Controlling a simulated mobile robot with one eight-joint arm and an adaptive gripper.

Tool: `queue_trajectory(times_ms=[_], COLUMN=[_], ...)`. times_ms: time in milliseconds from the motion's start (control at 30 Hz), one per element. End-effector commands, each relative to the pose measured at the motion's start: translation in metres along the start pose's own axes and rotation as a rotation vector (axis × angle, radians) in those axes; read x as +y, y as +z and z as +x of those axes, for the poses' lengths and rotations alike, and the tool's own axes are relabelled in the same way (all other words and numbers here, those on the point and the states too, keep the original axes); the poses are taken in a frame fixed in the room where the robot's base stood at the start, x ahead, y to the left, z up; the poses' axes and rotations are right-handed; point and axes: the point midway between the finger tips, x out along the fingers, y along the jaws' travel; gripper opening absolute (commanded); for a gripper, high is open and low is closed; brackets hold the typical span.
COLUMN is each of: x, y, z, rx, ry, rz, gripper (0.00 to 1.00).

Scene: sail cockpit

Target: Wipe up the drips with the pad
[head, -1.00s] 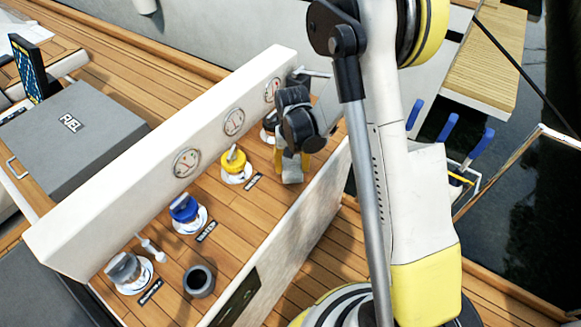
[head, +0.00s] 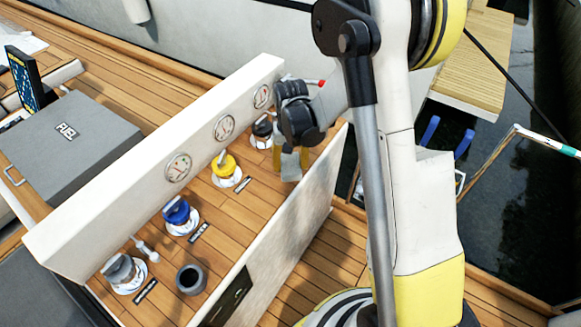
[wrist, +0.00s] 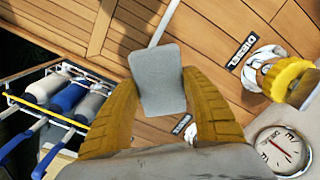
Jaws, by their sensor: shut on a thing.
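The pad (wrist: 157,78) is a flat grey rounded rectangle held between the yellow fingers of my gripper (wrist: 160,95) in the wrist view. In the head view my gripper (head: 291,163) is near the far right end of the wooden console top (head: 228,215), with the pale pad (head: 291,165) at its tips. I cannot tell whether the pad touches the wood. I cannot make out any drips in either view; the pad and fingers hide some of the wood.
A yellow-capped filler (head: 225,166), a blue one (head: 178,212), a grey one (head: 122,271) and a dark one (head: 262,133) stand along the console. A dark cup (head: 191,279) stands at its near end. A gauge wall (head: 150,180) rises behind. A bottle rack (wrist: 60,95) is at left in the wrist view.

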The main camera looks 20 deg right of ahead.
Motion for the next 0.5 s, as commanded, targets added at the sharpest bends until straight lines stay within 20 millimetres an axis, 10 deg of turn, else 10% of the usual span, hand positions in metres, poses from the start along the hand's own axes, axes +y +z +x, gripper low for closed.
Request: queue_trajectory(times_ms=[500], x=[0.001], y=[-0.003], z=[-0.025], rx=[0.0], ry=[0.0], rz=[-0.001], gripper=[0.21])
